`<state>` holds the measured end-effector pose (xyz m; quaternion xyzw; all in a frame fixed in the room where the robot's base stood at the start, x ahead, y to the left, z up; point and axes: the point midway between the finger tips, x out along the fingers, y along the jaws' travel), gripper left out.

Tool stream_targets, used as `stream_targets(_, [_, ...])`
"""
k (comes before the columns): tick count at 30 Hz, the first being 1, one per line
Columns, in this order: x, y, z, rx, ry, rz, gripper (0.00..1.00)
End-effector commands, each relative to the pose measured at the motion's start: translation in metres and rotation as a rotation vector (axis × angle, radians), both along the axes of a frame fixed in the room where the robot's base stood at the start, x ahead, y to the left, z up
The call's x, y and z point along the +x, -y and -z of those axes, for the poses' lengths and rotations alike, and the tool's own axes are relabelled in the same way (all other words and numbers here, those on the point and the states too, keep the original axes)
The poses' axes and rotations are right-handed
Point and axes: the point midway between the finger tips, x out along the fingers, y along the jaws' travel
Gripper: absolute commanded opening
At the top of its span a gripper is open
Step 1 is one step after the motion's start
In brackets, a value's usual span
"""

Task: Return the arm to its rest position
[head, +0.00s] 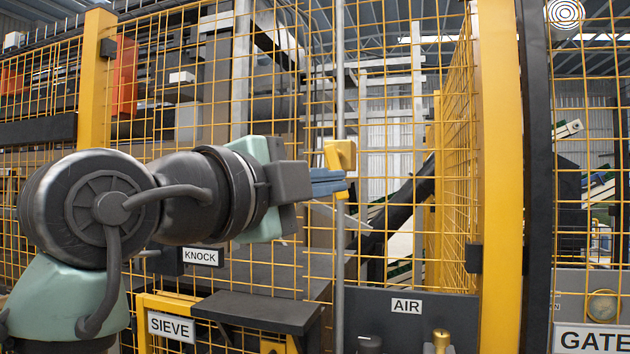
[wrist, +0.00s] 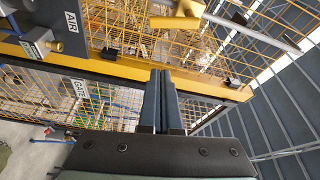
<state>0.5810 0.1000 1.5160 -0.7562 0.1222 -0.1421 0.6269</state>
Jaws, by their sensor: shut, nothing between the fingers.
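My arm reaches from the left of the head view, roughly level, with my gripper (head: 344,180) pointing right. Its blue fingers are together and empty. The wrist view also shows the closed fingers (wrist: 161,72), side by side with nothing between them. A yellow handle (head: 340,155) sits on an upright grey pole (head: 340,255), close to the fingertips in the head view. In the wrist view the yellow handle (wrist: 178,18) lies beyond the fingertips, with a visible gap in the picture.
Yellow mesh fencing (head: 455,150) and a thick yellow post (head: 499,180) stand ahead and right. A dark shelf (head: 258,310) is below the arm, near the SIEVE sign (head: 171,327) and KNOCK sign (head: 200,257). A dark AIR panel (head: 400,330) stands right of the pole.

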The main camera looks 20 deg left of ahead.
Motion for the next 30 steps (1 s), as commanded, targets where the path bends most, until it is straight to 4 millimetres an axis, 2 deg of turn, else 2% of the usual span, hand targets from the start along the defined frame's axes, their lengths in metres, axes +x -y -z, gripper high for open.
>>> stream_targets(13, [0.000,0.000,0.000,-0.001,0.000,0.001,0.00])
stream_targets(17, [0.002,0.010,0.000,-0.072,0.013,-0.004,0.00])
stream_targets(20, [0.002,0.027,0.000,-0.235,0.042,-0.012,0.00])
stream_targets(23, [-0.007,0.048,-0.003,-0.470,0.094,-0.007,0.00])
stream_targets(26, [-0.027,0.067,-0.006,-0.719,0.158,0.025,0.00])
stream_targets(30, [-0.069,0.085,-0.009,-1.028,0.248,0.109,0.00])
